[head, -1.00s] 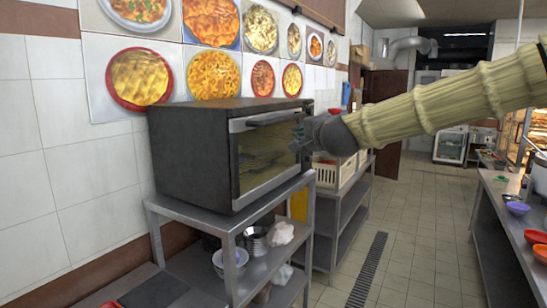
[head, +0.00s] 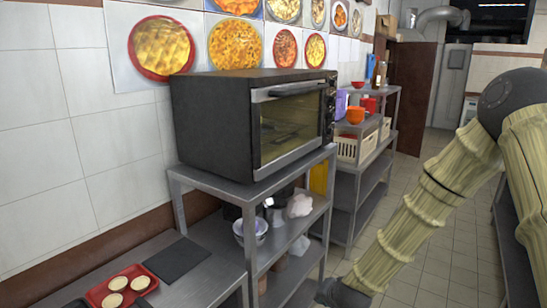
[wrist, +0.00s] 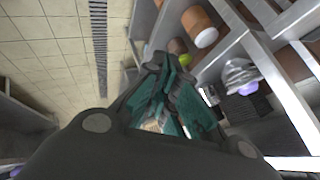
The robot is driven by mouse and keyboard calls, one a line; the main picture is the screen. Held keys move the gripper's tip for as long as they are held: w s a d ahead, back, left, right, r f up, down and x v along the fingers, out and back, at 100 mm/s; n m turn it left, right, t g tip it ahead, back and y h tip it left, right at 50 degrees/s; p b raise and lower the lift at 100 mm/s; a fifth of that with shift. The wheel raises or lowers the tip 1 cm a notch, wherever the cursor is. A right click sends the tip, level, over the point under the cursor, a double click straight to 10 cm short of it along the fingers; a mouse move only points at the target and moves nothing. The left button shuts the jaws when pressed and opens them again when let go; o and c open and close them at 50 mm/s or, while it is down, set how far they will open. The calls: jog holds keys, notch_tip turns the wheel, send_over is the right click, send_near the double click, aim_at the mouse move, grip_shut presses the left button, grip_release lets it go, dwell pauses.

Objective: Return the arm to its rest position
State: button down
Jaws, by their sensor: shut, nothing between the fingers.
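My arm comes in from the right in the head view and bends down, with its wrist end at the bottom edge. The fingers are out of the head view. In the wrist view my gripper (wrist: 165,90) has its dark, green-padded fingers together and holds nothing. It hangs above the tiled floor (wrist: 45,50), apart from the shelves. The oven (head: 255,120) with its door shut stands on a metal rack (head: 240,190), left of my arm.
A second rack (head: 365,190) holds a white crate (head: 350,148) and an orange bowl (head: 356,115). A red tray (head: 120,287) with round pieces sits at lower left. Bowls and a white cloth (head: 300,205) lie under the oven. The aisle floor is clear.

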jog(key=s+d+f+n+g, duration=0.3)
jog(key=s+f+g, duration=0.1)
jog(key=s+f, duration=1.4)
jog(key=s+d+f+n+g, duration=0.2)
jog(key=s+f, duration=0.1)
jog(key=s, duration=0.9)
jog(key=s+d+f+n+g+h, duration=0.1)
jog(key=s+d+f+n+g, duration=0.1)
jog(key=s, duration=1)
jog(key=shift+d+f+h, duration=0.3)
jog(key=shift+d+f, duration=0.15)
jog(key=c, duration=2.2)
grip_release()
